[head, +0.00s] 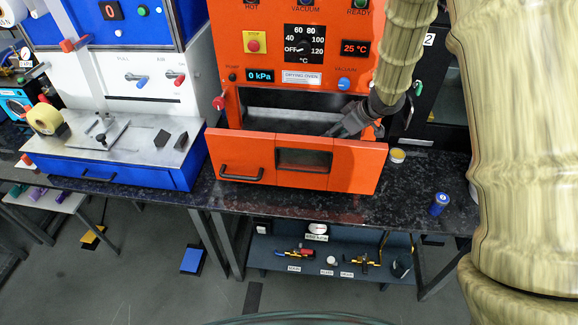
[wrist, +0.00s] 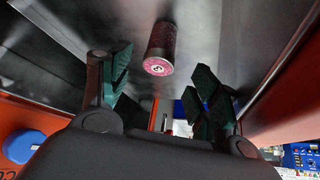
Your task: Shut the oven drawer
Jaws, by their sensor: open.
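The orange oven drawer (head: 345,165) stands pulled out of the drying oven (head: 228,50), with a dark gap behind its front. The front has a black handle (head: 241,174) at left and a dark window. My gripper (head: 345,124) is over the right part of the open drawer, behind its front panel. In the wrist view, the gripper (wrist: 163,84) is open with nothing between its fingers. A dark cylinder (wrist: 161,48) with a pink, marked end is on the grey metal surface beyond the fingertips. I cannot tell whether the fingers touch the drawer.
A yellow-rimmed container (head: 397,155) stands on the dark speckled counter (head: 330,206) right of the drawer. A blue cylinder (head: 439,204) stands farther right near the counter's edge. A blue and white machine (head: 135,85) is close on the left. The floor in front is mostly clear.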

